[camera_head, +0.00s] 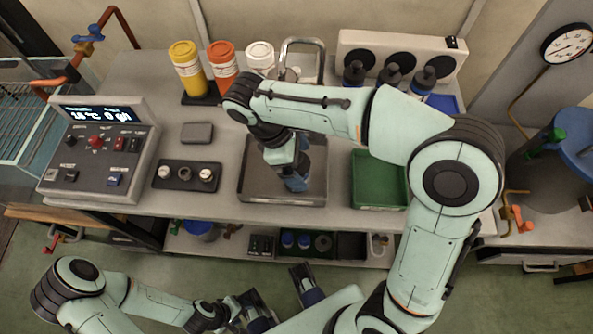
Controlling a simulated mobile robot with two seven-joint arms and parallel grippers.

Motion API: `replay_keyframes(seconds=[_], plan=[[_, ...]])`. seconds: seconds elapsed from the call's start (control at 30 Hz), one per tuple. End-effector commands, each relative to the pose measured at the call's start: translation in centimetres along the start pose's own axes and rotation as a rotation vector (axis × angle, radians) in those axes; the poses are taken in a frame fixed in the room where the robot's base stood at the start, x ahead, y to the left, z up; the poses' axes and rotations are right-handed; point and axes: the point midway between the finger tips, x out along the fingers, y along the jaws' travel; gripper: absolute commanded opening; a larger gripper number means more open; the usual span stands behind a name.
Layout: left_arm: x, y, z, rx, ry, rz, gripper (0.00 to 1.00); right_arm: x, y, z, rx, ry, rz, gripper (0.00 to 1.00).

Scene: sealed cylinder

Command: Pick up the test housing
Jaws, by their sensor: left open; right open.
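A grey shape that looks like the test housing (317,165) stands on the grey tray (262,198) in the middle of the bench. It is largely hidden behind my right gripper. My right gripper (297,182) reaches down over the tray from above, its blue-tipped fingers beside or around this shape. The fingers are open, and I cannot tell whether they touch it. My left gripper (277,298) is open and empty, low in front of the bench at the bottom of the view.
A control box (97,150) and a dark holder with small round parts (186,176) stand left of the tray. A green tray (378,180) lies to its right. Yellow (188,70), orange (222,68) and white bottles stand behind. A lower shelf (225,246) holds small parts.

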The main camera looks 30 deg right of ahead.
Motion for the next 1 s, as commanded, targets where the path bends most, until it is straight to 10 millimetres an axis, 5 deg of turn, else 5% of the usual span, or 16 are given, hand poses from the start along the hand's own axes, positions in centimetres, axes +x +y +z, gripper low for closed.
replay_keyframes(seconds=[0.33,0.5,0.6,1.0], plan=[[0.1,0.0,-0.1,0.001,0.004,0.001,0.54,0.8,0.0,0.0,0.0,0.002,0.001,0.92],[0.1,0.0,-0.1,0.001,0.004,0.001,0.54,0.7,0.0,0.0,0.0,0.002,0.001,0.36],[0.1,0.0,-0.1,0.001,0.004,0.001,0.54,0.7,0.0,0.0,0.001,0.002,0.002,0.11],[-0.2,0.1,0.0,0.0,0.0,0.0,0.54,-0.5,0.1,-0.5,0.0,0.003,0.003,0.11]])
